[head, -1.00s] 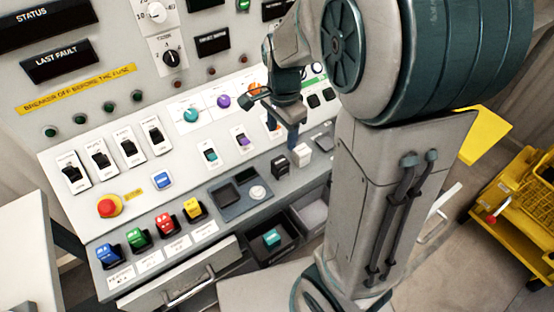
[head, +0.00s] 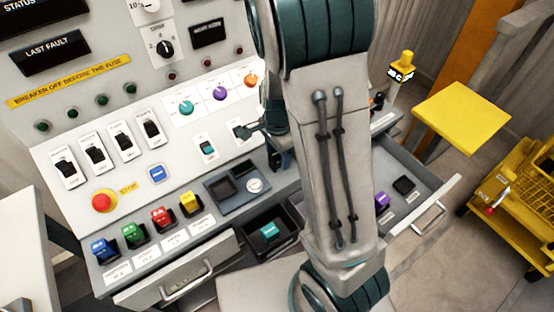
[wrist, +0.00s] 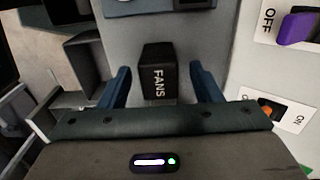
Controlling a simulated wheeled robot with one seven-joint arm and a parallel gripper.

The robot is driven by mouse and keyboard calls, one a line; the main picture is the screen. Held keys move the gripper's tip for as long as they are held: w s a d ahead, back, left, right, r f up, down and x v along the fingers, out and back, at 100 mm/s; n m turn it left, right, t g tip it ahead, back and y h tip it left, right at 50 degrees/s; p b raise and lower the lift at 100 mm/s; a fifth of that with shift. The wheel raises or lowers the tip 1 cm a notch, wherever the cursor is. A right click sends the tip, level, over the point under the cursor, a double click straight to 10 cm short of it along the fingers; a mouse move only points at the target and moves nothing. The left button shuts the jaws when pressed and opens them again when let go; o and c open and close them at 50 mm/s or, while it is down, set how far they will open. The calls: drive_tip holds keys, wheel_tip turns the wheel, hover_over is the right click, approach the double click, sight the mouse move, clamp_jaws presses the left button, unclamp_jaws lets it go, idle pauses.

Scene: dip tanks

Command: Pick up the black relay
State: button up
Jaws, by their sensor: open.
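A black block marked FANS (wrist: 158,72), which looks like the black relay, stands on the grey panel ledge in the wrist view. My gripper (wrist: 161,80) is open, with one blue finger on each side of the block and a visible gap at each side. I cannot tell how deep the fingers reach along it.
Blue, green, red and yellow blocks (head: 190,204) stand along the front ledge. An orange switch (wrist: 268,110) is beside my gripper.

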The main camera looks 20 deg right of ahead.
drive_tip(key=shift+f, duration=0.7)
drive_tip(key=c, duration=1.1)
drive_tip(key=shift+r, duration=0.2)
